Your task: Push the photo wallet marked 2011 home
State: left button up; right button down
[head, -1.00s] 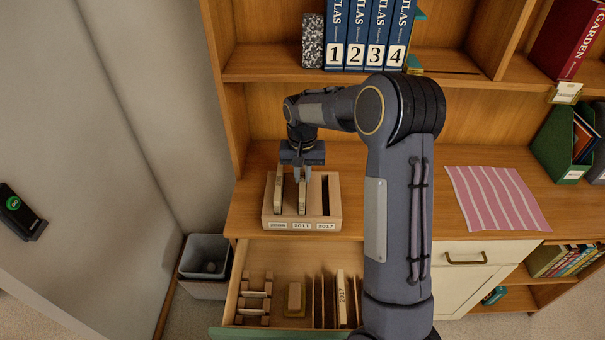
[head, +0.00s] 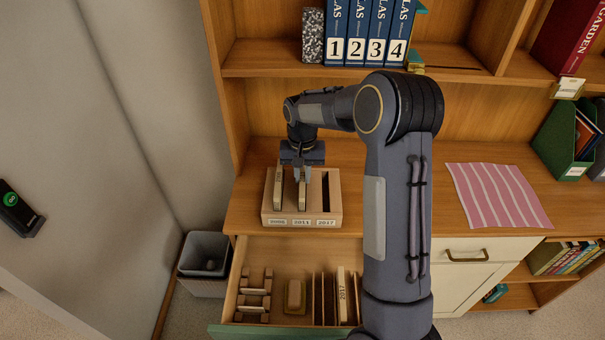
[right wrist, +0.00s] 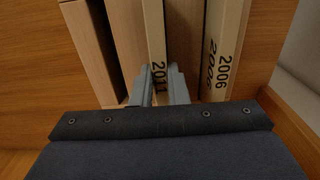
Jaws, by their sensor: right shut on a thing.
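The photo wallet marked 2011 (head: 302,198) stands upright in the middle slot of the wooden box (head: 335,210), above the 2011 label. My right gripper (head: 301,176) reaches down over it and is shut on its upper part. In the right wrist view the 2011 wallet (right wrist: 154,38) runs between the two fingers. How deep it sits is hard to tell. The wallet marked 2006 (head: 278,190) stands in the left slot; it also shows in the right wrist view (right wrist: 226,45). The right slot, labelled 2017, is empty. My left gripper is out of view.
Below the box an open drawer (head: 245,330) holds wooden racks, a tan block (head: 295,296) and a wallet marked 2017 (head: 342,295). A striped pink cloth (head: 498,197) lies at right. Atlas volumes (head: 358,30) stand on the shelf above. A grey bin (head: 204,262) is at left.

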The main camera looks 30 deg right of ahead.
jog(key=c, duration=1.3)
grip_release()
jog(key=shift+c, duration=0.2)
notch_tip(320, 180, up, 8)
jog(key=shift+f, duration=0.15)
